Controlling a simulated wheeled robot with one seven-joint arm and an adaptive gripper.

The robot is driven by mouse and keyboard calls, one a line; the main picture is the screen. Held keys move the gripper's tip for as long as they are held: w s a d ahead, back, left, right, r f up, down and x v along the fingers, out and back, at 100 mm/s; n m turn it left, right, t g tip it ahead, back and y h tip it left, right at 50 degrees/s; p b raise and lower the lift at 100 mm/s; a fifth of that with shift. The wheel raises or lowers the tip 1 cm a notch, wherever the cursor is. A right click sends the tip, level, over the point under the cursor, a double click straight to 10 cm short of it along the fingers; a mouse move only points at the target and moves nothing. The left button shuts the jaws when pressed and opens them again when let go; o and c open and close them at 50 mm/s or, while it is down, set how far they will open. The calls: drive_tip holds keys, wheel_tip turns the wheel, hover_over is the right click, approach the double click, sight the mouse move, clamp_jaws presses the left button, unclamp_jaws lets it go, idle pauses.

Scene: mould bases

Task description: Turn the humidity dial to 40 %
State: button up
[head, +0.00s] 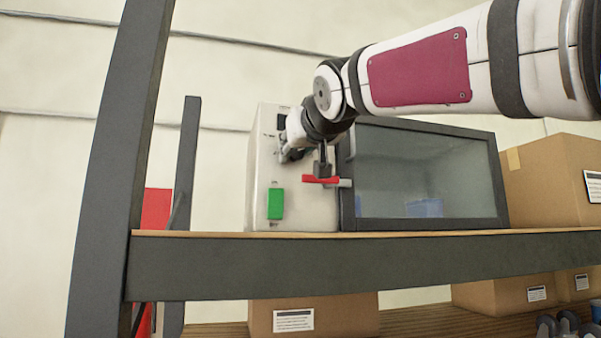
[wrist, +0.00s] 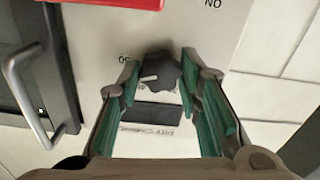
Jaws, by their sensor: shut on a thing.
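The humidity dial (wrist: 163,70) is a dark, lobed knob on the pale front panel (wrist: 195,20) of the dry cabinet. A white pointer mark shows on its left side in the wrist view, where the panel lettering appears upside down. My gripper (wrist: 160,80) is shut on the dial, with one green-padded finger on each side. A dark display window (wrist: 150,113) lies between the fingers. In the head view, my gripper (head: 290,151) is at the upper panel and hides the dial. The scale is mostly hidden, so I cannot read the setting.
The cabinet's glass door (head: 425,170) is shut. A red lever (head: 321,180) and a green switch (head: 275,204) sit below my gripper. The cabinet stands on a grey-framed shelf (head: 400,262); a cardboard box (head: 550,180) stands at its right.

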drive_tip(key=shift+n, duration=3.9)
drive_tip(key=shift+a+n, duration=0.1)
drive_tip(key=shift+n, duration=0.2)
drive_tip(key=o, duration=1.2)
drive_tip(key=v, duration=1.2)
